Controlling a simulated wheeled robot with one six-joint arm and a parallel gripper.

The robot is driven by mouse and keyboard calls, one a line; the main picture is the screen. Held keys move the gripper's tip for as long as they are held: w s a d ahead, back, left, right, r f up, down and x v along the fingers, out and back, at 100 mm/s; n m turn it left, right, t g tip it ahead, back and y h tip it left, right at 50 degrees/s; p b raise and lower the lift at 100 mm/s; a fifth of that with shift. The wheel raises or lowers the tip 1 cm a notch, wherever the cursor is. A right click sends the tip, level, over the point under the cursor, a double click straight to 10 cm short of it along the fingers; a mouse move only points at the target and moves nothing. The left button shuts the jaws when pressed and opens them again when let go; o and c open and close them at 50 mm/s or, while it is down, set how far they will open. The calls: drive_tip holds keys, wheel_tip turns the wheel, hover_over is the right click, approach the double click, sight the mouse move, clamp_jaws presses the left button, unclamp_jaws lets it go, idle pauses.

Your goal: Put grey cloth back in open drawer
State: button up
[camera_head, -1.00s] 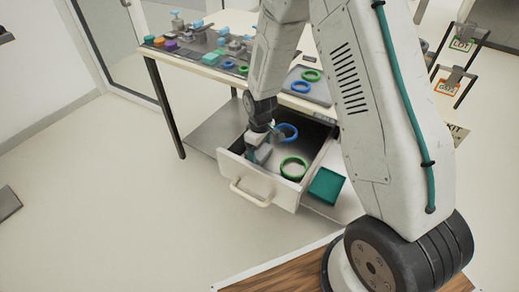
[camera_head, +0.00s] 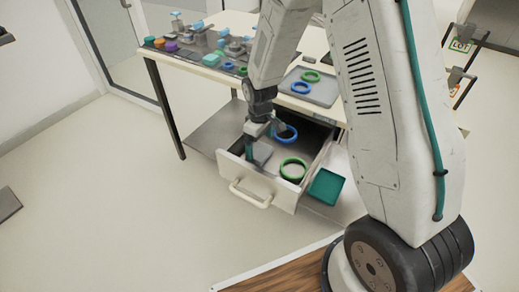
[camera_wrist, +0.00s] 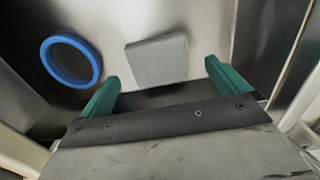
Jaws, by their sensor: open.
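The grey cloth (camera_wrist: 158,61) lies flat as a folded square on the floor of the open drawer (camera_head: 254,187). In the head view the cloth (camera_head: 261,154) is inside the drawer near its front left, partly hidden by my gripper. My gripper (camera_head: 268,133) is above the drawer, open and empty. In the wrist view its two teal fingertips (camera_wrist: 160,72) stand apart, with the cloth beyond and between them. I see no contact between the fingers and the cloth.
A blue ring (camera_head: 285,133) and a green ring (camera_head: 293,169) also lie in the drawer. A teal tray (camera_head: 326,186) is right of the drawer on the lower shelf. The table (camera_head: 215,72) above holds several small parts and a grey tray (camera_head: 318,94). The floor in front is clear.

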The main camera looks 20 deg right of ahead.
wheel_tip(320, 180, up, 8)
drive_tip(key=r, duration=0.1)
wheel_tip(320, 180, up, 8)
drive_tip(key=m, duration=0.2)
hover_over(260, 152)
drive_tip(key=s+d, duration=0.1)
drive_tip(key=s, duration=0.4)
drive_tip(key=s+r+m, duration=0.1)
drive_tip(key=s+r, duration=0.3)
drive_tip(key=s, duration=0.4)
drive_tip(key=s+d+r+m, duration=0.1)
drive_tip(key=s+r+m, duration=0.1)
drive_tip(key=s+r, duration=0.3)
drive_tip(key=s+d+r+m+t, duration=0.1)
drive_tip(key=s+r, duration=0.4)
drive_tip(key=s, duration=0.6)
drive_tip(key=shift+s+m, duration=0.4)
drive_tip(key=shift+m, duration=0.2)
